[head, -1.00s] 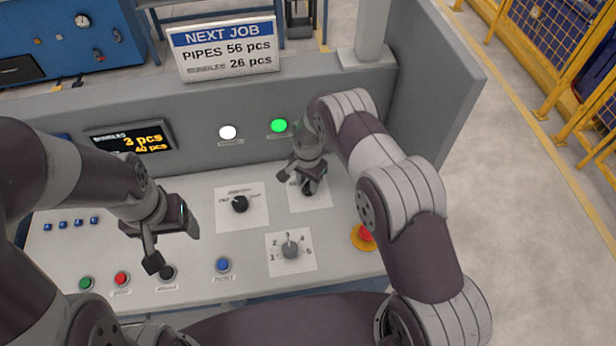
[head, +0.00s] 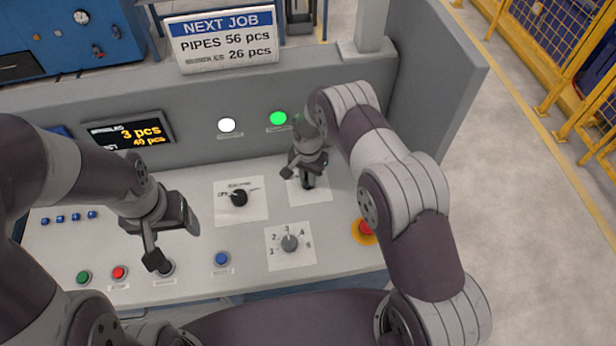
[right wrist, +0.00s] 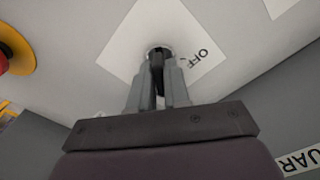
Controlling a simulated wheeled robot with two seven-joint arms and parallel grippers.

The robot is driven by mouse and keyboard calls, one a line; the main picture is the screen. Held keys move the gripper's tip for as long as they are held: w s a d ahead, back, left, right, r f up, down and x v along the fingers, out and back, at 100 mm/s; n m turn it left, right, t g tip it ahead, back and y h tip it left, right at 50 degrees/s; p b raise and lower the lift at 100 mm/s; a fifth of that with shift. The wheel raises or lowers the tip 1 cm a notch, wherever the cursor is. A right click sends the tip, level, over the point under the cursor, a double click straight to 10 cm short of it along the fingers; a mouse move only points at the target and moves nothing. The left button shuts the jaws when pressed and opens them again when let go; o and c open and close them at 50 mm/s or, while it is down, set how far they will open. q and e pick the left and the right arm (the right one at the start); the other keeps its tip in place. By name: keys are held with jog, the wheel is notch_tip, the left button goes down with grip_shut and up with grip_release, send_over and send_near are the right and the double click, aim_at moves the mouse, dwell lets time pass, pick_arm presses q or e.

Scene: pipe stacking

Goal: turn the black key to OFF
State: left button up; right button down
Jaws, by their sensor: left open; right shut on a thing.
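The black key (right wrist: 157,72) sits in a round lock on a white label plate (right wrist: 128,50) in the right wrist view. The word OFF shows on the plate, right of the lock. My right gripper (right wrist: 160,75) is shut on the key, with a finger on each side. In the head view my right gripper (head: 308,175) is over the same plate (head: 322,193), and hides most of the key and the label. My left gripper (head: 170,245) is open and empty above the left part of the panel.
A black selector knob (head: 239,198) is left of the key plate, and a grey numbered dial (head: 289,243) is below it. A red emergency button (head: 366,228) is close to my right arm. A white lamp (head: 227,125) and a green lamp (head: 278,118) are lit on the back wall.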

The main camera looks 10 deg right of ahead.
jog(key=n+b, duration=0.2)
jog(key=n, duration=0.1)
jog(key=n+b, duration=0.1)
jog(key=b, duration=0.1)
jog(key=shift+f+n, duration=0.25)
jog(key=shift+n, duration=0.05)
jog(key=n+b, duration=0.3)
jog(key=n, duration=0.2)
jog(key=shift+r, duration=0.1)
jog(key=n+b, duration=0.1)
jog(key=n, duration=0.2)
jog(key=shift+r+n, duration=0.1)
jog(key=shift+n, duration=0.3)
jog(key=shift+n+b, duration=0.7)
jog(key=shift+n, duration=0.7)
jog(key=shift+r, duration=0.1)
jog(key=c, duration=1.2)
grip_release()
